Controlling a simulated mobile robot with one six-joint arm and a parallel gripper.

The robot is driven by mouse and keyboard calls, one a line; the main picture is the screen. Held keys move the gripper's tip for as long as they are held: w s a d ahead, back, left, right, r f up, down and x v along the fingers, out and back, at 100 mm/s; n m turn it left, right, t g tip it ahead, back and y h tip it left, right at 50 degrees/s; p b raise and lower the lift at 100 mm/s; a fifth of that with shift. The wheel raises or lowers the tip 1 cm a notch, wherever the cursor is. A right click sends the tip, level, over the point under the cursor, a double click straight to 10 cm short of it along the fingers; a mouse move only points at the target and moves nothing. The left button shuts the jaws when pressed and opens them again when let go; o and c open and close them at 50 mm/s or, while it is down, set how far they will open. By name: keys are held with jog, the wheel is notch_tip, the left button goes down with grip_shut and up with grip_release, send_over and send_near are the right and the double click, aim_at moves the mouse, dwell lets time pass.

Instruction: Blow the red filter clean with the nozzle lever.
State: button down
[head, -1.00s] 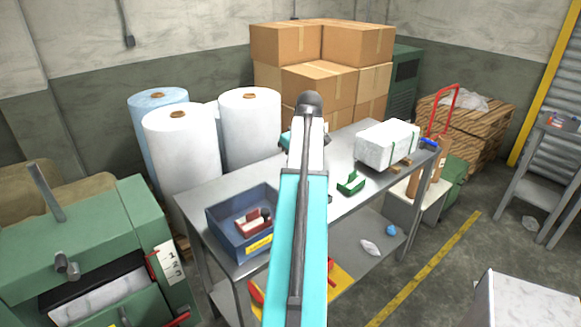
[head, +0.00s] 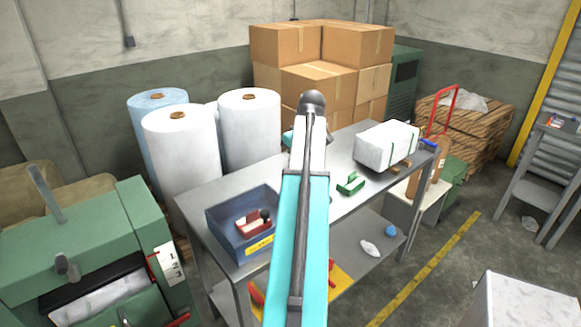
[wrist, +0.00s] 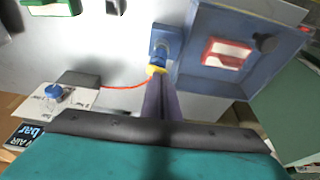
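The red filter (head: 252,224), a red frame with a pale face, lies in the blue tray (head: 222,233) at the left end of the grey bench. It also shows in the wrist view (wrist: 226,53), beside a dark knob (wrist: 265,42). A blue fixture with a yellow tip, which looks like the nozzle lever (wrist: 159,48), stands just left of the tray in the wrist view. My gripper (wrist: 157,78) points at it with its dark fingers together. I cannot tell whether they touch it. In the head view my teal arm hides the gripper and the fixture.
A green filter (head: 350,184) and a wrapped white block (head: 386,146) are farther right on the bench. In the wrist view, a panel with a blue knob (wrist: 53,91) and a red hose (wrist: 125,87) lie left of the fingers. White rolls (head: 250,130) stand behind.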

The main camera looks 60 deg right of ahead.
jog(key=shift+s+d, duration=0.15)
jog(key=shift+d, duration=0.1)
jog(key=shift+r, duration=0.1)
jog(key=shift+s+d+r+p, duration=0.1)
jog(key=shift+d+r+p, duration=0.15)
jog(key=shift+r+p, duration=0.55)
jog(key=shift+s+d+r+p, duration=0.1)
jog(key=shift+d+r+p, duration=0.25)
jog(key=shift+r, duration=0.85)
jog(key=d+b+v, duration=0.1)
jog(key=b+v, duration=0.2)
jog(key=v, duration=0.6)
jog(key=shift+s+a+r, duration=0.3)
jog(key=shift+a, duration=0.05)
